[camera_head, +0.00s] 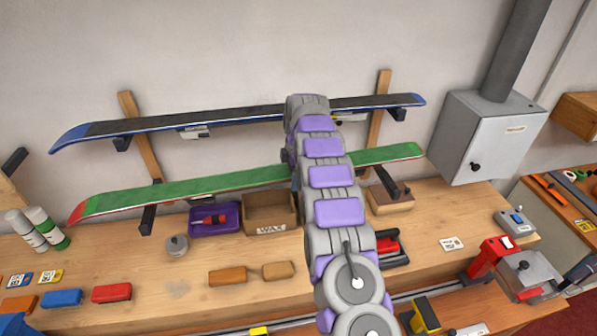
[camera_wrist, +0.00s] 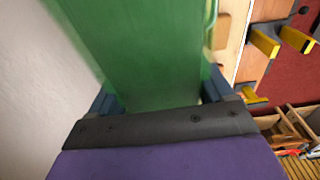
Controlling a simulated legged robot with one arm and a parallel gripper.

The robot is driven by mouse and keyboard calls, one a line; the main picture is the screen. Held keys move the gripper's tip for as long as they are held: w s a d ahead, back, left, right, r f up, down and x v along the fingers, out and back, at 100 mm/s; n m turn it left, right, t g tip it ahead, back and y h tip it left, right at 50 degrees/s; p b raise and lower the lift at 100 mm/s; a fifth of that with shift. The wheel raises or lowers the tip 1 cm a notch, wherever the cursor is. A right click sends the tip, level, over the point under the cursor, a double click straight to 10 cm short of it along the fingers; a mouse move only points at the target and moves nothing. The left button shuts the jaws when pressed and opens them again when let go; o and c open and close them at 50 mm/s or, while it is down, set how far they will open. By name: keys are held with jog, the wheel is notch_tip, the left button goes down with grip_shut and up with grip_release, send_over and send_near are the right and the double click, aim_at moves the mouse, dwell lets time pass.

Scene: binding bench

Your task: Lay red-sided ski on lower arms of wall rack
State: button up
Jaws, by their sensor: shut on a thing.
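The red-sided ski (camera_head: 190,188) has a green top and a thin red edge. It lies lengthwise along the wall, over the lower left arm (camera_head: 148,217) and lower right arm (camera_head: 390,186) of the wall rack (camera_head: 376,135). I cannot tell whether it touches them. In the wrist view, my gripper (camera_wrist: 160,95) is shut on the green ski (camera_wrist: 145,50), with a jaw at each side edge. A blue-edged ski (camera_head: 180,122) lies on the rack's upper arms.
Below the ski, the bench (camera_head: 330,265) holds a purple tray (camera_head: 229,226), a WAX box (camera_head: 270,226) and a wooden block (camera_head: 392,201). Bottles (camera_head: 45,230) stand near the ski's left tip. A grey metal box (camera_head: 480,135) is right of the rack.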

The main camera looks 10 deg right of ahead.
jog(key=shift+a+f, duration=0.1)
jog(key=shift+f, duration=0.5)
jog(key=f, duration=0.1)
jog(key=f+b, duration=0.1)
jog(key=f, duration=0.3)
jog(key=shift+d+b, duration=0.3)
jog(key=shift+d, duration=0.1)
jog(key=shift+a+f, duration=0.15)
jog(key=shift+f, duration=0.45)
jog(key=shift+d+f, duration=0.4)
jog(key=shift+d, duration=0.3)
jog(key=shift+d+f, duration=0.4)
jog(key=shift+d, duration=0.25)
jog(key=shift+a, duration=1.1)
jog(key=shift+d+f+b, duration=0.2)
jog(key=shift+d+b, duration=0.15)
jog(key=shift+d, duration=0.3)
jog(key=o, duration=1.6)
jog(key=shift+a, duration=0.2)
jog(key=shift+c, duration=0.2)
jog(key=shift+a, duration=0.1)
